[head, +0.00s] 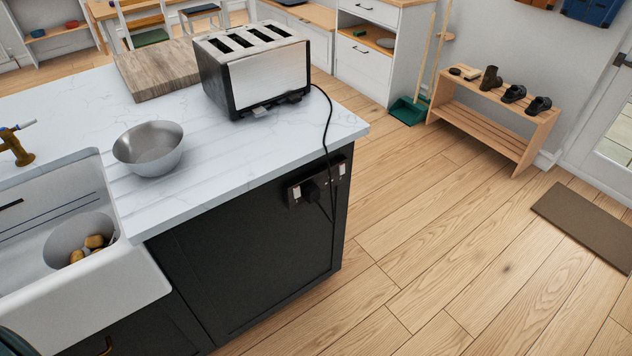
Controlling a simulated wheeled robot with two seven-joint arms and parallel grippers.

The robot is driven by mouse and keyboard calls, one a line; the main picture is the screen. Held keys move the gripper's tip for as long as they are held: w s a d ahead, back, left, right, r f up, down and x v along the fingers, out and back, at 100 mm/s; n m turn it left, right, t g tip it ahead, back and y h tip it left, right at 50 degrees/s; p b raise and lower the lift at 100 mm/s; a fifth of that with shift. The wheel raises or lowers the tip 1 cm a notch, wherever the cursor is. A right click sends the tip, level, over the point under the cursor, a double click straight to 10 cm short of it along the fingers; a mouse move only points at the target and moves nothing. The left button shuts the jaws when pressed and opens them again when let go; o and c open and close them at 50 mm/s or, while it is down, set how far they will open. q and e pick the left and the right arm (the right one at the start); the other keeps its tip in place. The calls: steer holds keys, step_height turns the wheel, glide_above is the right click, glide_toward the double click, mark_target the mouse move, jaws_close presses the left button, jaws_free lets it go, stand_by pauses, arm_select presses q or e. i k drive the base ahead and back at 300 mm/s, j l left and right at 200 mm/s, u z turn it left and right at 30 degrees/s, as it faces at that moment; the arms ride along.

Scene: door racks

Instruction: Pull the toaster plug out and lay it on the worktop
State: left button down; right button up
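The toaster (255,68) is a silver and black four-slot one standing near the worktop's far right corner. Its black cord (329,125) runs over the worktop edge and down the dark side panel. The black toaster plug (311,191) sits in the left part of a double socket (322,182) high on that panel, below the overhang. The cord near the plug is partly in shadow. The pale marble worktop (222,155) has bare room in front of the toaster. Neither of my grippers is in view.
A metal bowl (149,147) and a wooden board (158,68) stand on the worktop left of the toaster. A white sink (130,275) is at the left front. The wooden floor right of the island is clear up to a shoe rack (492,118) and a brown mat (590,222).

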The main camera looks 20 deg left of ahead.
mark_target(312, 192)
steer(key=u, duration=0.9)
steer(key=i+l+u, duration=0.1)
steer(key=l+u, duration=0.7)
steer(key=l, duration=0.15)
steer(key=l+u, duration=0.35)
steer(key=l, duration=0.6)
steer(key=k+l+u, duration=0.1)
steer(key=l, duration=0.85)
steer(key=k+l+u, duration=0.15)
steer(key=l, duration=0.8)
steer(key=k+l+u, duration=0.1)
steer(key=l, duration=0.35)
